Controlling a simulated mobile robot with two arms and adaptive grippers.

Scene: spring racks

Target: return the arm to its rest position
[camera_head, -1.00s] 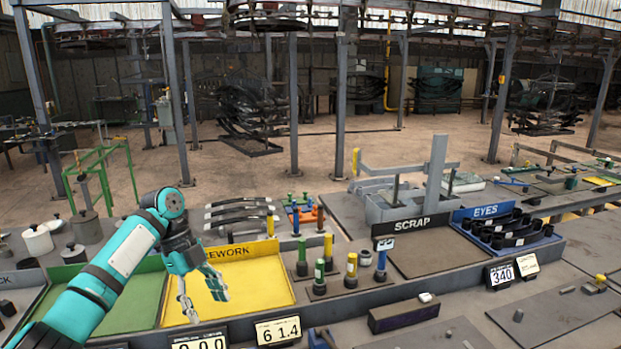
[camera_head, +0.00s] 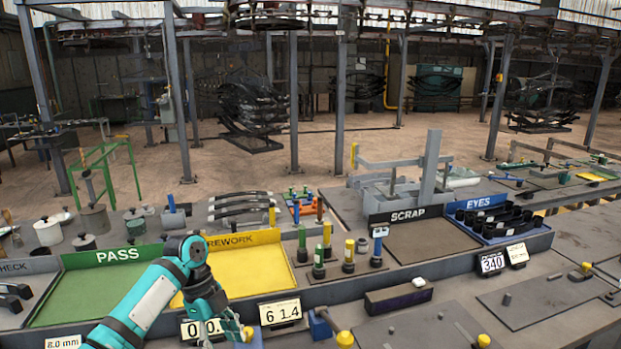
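My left arm (camera_head: 150,295) comes in from the lower left across the green PASS tray (camera_head: 75,312). Its gripper (camera_head: 232,332) hangs low at the front edge of the bench, near the number displays. The fingers point down and are partly cut off by the bottom edge, so their opening is unclear. No held object can be made out. My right arm and gripper are not in view.
The yellow REWORK tray (camera_head: 262,268) and the SCRAP tray (camera_head: 435,248) are empty. The blue EYES tray (camera_head: 545,232) holds several black parts. Upright colored gauges (camera_head: 348,262) stand between REWORK and SCRAP. A dark block (camera_head: 398,298) lies in front.

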